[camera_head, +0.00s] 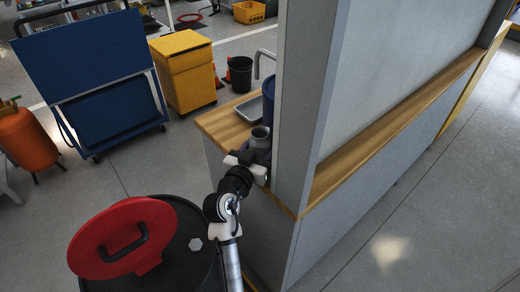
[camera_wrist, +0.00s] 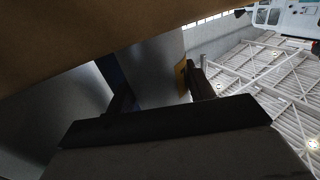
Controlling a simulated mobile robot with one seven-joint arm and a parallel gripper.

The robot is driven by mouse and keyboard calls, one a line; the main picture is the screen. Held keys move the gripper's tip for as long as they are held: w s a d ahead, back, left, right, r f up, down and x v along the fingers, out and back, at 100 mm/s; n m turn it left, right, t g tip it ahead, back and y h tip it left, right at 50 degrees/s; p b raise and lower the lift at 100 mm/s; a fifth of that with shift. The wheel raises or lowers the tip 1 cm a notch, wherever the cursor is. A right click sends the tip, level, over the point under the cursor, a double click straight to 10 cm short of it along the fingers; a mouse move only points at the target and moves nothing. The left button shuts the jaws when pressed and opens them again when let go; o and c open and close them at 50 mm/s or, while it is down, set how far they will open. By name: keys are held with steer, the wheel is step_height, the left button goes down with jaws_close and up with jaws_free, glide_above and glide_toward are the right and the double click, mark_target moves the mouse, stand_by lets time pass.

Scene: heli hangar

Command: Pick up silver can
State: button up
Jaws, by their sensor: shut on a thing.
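In the wrist view, which looks upside down, the two dark fingers of my gripper (camera_wrist: 158,92) flank a grey surface, the silver can (camera_wrist: 155,70). The can's lower part is hidden by my gripper in the head view, and I cannot tell whether it touches the counter.
The wooden counter (camera_head: 222,122) holds a grey tray (camera_head: 249,110) and a blue container (camera_head: 269,100) behind the can. A grey partition post (camera_head: 302,110) rises close to the right of my gripper. A black drum with a red lid (camera_head: 120,237) stands at the front left.

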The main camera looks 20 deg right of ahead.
steer(key=shift+r, duration=0.25)
